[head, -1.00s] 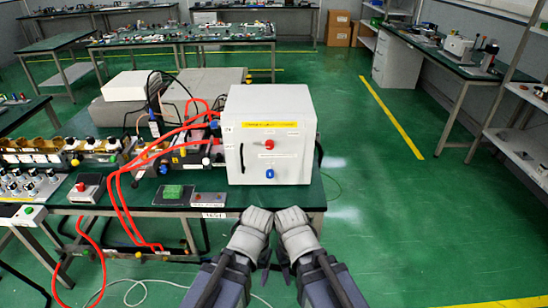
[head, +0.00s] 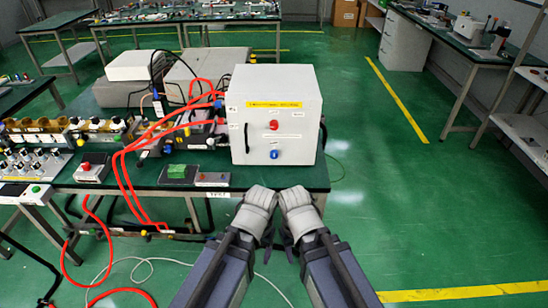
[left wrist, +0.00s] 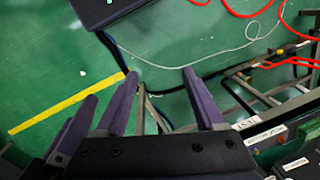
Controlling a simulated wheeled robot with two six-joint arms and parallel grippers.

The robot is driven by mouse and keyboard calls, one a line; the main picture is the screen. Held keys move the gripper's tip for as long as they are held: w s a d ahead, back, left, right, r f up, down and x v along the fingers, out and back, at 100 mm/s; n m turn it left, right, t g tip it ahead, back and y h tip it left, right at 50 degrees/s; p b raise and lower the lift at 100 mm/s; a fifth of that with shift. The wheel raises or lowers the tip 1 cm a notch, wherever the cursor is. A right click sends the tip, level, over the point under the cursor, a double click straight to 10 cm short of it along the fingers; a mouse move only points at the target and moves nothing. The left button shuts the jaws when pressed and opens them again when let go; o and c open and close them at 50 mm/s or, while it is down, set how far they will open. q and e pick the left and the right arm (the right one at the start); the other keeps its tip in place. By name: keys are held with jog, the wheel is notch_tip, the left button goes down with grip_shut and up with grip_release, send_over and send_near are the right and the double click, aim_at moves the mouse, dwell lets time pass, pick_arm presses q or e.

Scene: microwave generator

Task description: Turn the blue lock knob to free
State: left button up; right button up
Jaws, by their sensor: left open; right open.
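The blue lock knob (head: 274,154) is on the lower front face of the white generator box (head: 248,100), below a red knob (head: 273,125). Small labels sit near both knobs; I cannot read them or the knob's setting. My left gripper (head: 258,196) and right gripper (head: 296,198) are side by side in front of the table edge, below the box and apart from the knob. In the left wrist view my left gripper (left wrist: 160,76) has its purple fingers spread, with nothing between them but floor behind. The right gripper looks empty; its fingertips are hard to make out.
The box stands on a green-topped table (head: 325,178). Red hoses (head: 125,175) run from its left side across the table and down. A green block on a small unit (head: 180,173) and a red-button box (head: 92,168) lie left of it. The floor to the right is clear.

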pick_arm(q)
jog(key=w+a+f+m+t+y+b, duration=0.25)
jog(key=w+m+t+b, duration=0.35)
jog(key=w, duration=0.6)
jog(key=w+a+f+m+t+y+b, duration=0.1)
jog(key=w+a+m+t+y+b, duration=0.2)
jog(key=w+b, duration=0.65)
jog(key=m+t+h+b, duration=0.65)
jog(key=m+t, duration=0.25)
jog(key=m, duration=0.5)
send_near(274, 157)
jog(key=w, duration=0.2)
jog(key=shift+w, duration=0.45)
jog(key=w, duration=0.6)
jog(key=shift+w+a, duration=0.1)
jog(key=shift+w, duration=0.25)
